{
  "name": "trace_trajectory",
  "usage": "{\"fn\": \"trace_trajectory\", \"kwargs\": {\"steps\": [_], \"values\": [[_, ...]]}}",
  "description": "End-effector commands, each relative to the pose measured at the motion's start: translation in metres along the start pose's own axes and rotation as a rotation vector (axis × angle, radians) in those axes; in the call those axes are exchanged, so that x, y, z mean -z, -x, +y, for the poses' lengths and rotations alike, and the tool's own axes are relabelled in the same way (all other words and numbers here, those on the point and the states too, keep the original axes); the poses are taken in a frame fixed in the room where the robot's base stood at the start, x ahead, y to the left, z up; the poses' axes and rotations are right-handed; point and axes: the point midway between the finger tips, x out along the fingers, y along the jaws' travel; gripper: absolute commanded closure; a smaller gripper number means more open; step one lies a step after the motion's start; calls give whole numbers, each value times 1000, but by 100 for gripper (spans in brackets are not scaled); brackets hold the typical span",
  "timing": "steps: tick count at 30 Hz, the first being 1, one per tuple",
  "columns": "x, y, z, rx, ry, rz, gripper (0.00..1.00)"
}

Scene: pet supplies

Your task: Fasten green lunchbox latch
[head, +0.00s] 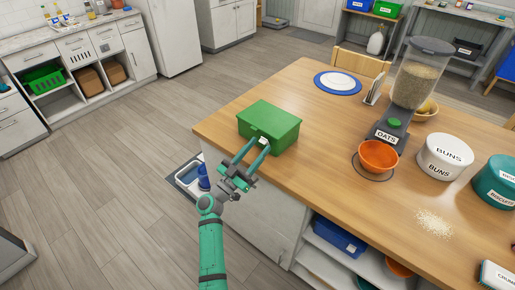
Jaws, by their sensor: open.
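The green lunchbox (270,122) sits upright on the wooden table near its left corner, with its lid down. A small light patch that may be the latch shows at its front side, partly behind my gripper; I cannot tell whether it is fastened. My gripper (256,147) is open, its two teal fingers pointing up toward the front of the lunchbox. No object shows between the fingers. I cannot tell whether a fingertip touches the box.
On the wooden table (330,130), an orange bowl (379,155) stands under the oats dispenser (411,90) to the right. A white BUNS tin (444,156), a teal tin (497,181) and spilled oats (434,222) lie farther right. A blue-rimmed plate (338,83) lies behind.

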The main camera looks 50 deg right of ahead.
Motion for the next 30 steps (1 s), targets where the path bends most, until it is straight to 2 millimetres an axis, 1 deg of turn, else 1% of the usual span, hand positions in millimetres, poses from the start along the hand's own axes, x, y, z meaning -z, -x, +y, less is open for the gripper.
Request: {"fn": "trace_trajectory", "kwargs": {"steps": [3,11,12,14,15,17,23,30], "values": [[0,-5,0,0,0,0,58],[0,-6,-1,2,-1,0,58],[0,-6,-1,2,-1,0,63],[0,-5,-1,2,-1,0,77],[0,-5,-1,2,-1,0,86],[0,-5,-1,2,-1,0,99],[2,-6,-1,0,-4,-16,99],[8,-12,-1,-4,-7,-142,99]]}}
